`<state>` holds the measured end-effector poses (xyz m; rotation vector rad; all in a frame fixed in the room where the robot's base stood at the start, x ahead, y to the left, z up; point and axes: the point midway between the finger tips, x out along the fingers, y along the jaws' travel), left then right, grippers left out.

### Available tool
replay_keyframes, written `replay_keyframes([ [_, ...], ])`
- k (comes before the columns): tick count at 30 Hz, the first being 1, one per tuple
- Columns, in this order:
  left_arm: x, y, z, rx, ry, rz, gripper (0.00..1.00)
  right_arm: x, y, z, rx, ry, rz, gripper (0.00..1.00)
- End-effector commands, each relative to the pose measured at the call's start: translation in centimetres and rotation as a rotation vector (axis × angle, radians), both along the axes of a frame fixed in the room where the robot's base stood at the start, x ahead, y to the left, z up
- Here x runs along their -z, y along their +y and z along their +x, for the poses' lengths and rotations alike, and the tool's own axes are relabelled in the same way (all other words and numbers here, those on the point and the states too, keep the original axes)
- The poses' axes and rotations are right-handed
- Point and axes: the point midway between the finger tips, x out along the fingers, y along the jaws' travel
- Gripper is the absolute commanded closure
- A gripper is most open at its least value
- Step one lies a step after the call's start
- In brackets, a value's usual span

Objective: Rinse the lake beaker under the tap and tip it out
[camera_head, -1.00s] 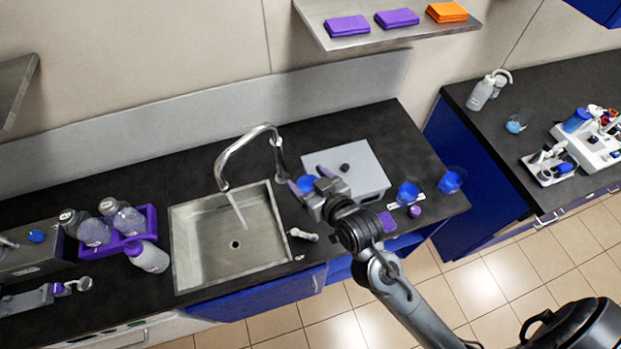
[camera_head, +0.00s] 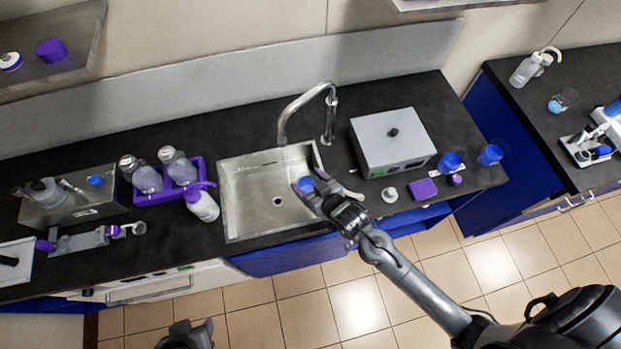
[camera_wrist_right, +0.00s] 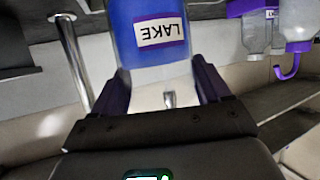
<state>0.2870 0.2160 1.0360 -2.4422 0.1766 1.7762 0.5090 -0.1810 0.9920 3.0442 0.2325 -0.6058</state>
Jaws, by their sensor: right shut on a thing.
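The lake beaker is blue; in the head view it (camera_head: 307,184) is over the right edge of the sink (camera_head: 236,215), partly hidden by my right gripper (camera_head: 312,192). That gripper is shut on it. In the right wrist view the beaker (camera_wrist_right: 150,62) is between the dark fingers, its LAKE label (camera_wrist_right: 160,32) upside down in the picture. Its tilt is hard to judge. The tap (camera_head: 300,100) arches at the back of the sink, behind the beaker; I see no water stream. My left gripper (camera_head: 190,336) is partly cut off at the bottom edge, its jaws unclear.
A grey box (camera_head: 385,150) stands right of the sink. Two blue beakers (camera_head: 450,162) (camera_head: 490,154) are farther right. A purple rack (camera_head: 160,195) with bottles and a white wash bottle (camera_head: 203,205) stand left of the sink.

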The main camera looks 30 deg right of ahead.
Motion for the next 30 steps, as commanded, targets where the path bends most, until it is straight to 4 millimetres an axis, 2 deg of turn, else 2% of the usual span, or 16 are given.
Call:
replay_keyframes([
  [17,4.8,0.4,0.0,0.007,0.0,0.015,0.57,0.3,1.0,6.4,0.001,-0.004,0.0,0.56],
  [18,4.3,0.4,0.0,0.007,0.003,0.015,0.57,-0.2,1.0,6.9,0.001,-0.003,0.0,0.56],
  [30,4.5,0.3,0.0,0.004,-0.001,0.011,0.57,0.0,1.7,10.7,0.0,-0.001,-0.001,0.56],
])
